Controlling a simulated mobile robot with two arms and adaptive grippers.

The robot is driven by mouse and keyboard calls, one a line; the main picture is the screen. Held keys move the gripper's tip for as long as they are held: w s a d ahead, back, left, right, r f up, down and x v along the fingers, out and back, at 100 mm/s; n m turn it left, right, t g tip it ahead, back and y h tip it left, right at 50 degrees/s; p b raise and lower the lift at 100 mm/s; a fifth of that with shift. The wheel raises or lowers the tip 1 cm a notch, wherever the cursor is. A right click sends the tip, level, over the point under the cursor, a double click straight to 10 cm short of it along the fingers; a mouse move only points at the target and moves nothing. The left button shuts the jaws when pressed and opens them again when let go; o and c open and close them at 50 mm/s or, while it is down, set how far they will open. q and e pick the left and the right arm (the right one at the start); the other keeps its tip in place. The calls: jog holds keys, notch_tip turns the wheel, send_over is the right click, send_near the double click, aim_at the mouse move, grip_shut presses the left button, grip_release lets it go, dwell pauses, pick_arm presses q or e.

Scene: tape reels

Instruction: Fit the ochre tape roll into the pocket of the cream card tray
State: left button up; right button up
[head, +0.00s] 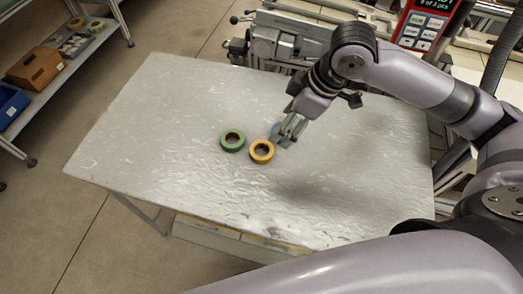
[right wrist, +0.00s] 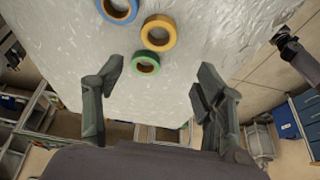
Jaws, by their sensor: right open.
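The ochre tape roll (head: 261,151) lies flat on the grey table. It also shows in the right wrist view (right wrist: 159,32). A green roll (head: 232,140) lies close to its left in the head view. My right gripper (head: 286,134) is open and empty, above the table just right of the ochre roll in the head view. Its spread fingers (right wrist: 157,112) frame the lower wrist view. What appears to be my left gripper (right wrist: 284,40) shows small beyond the table edge; its jaws are unclear. I cannot make out the cream card tray in either view.
A blue roll (right wrist: 119,9) lies near the ochre one, mostly hidden behind my right gripper in the head view. The table (head: 150,120) is otherwise mostly bare. A grey machine (head: 285,42) stands at its far edge. A shelf (head: 50,82) with boxes stands at left.

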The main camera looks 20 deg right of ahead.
aim_at(259, 153)
jog(key=x, duration=1.4)
jog(key=shift+w+p, duration=0.1)
jog(key=shift+p, duration=0.25)
jog(key=shift+d, duration=0.1)
jog(key=shift+c, duration=0.4)
jog(key=shift+r, duration=0.1)
jog(key=c, duration=0.9)
